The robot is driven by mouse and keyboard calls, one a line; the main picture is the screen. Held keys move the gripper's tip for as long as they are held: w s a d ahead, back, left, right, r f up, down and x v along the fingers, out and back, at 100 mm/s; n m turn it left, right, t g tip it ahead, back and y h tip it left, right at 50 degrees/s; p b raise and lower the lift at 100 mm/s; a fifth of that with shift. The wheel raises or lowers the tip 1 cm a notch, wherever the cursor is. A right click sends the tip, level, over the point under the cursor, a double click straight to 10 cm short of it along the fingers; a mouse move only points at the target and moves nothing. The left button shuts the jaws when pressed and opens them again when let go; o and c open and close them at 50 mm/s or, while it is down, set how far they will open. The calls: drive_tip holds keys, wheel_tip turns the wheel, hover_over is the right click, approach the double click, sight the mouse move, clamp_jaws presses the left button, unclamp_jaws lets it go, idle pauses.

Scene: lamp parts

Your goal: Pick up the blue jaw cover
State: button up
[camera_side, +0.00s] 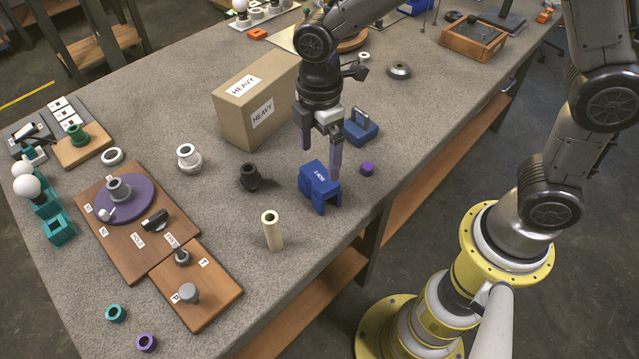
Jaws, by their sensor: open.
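The blue jaw cover (318,187) is a blocky piece with an arch-like opening and small white lettering on top. It rests on the grey table near its front edge. My gripper (321,163) is open and above the cover, with its two purple-grey fingers pointing down. One finger shows to the left of the cover and the other near its right side. I cannot tell whether either finger touches it. Nothing is visible between the fingers.
A cardboard box (254,101) marked HEAVY stands behind left of my gripper. A blue handled block (361,126) and a purple ring (367,169) are close on the right. A black fitting (251,178) and a cream tube (272,231) stand to the left.

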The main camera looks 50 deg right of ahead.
sight(319, 176)
wheel_tip(319, 176, down, 5)
drive_tip(key=shift+f, duration=0.1)
idle(0.3)
drive_tip(key=c, duration=1.2)
drive_tip(key=shift+c, duration=0.3)
drive_tip(key=shift+r, duration=0.2)
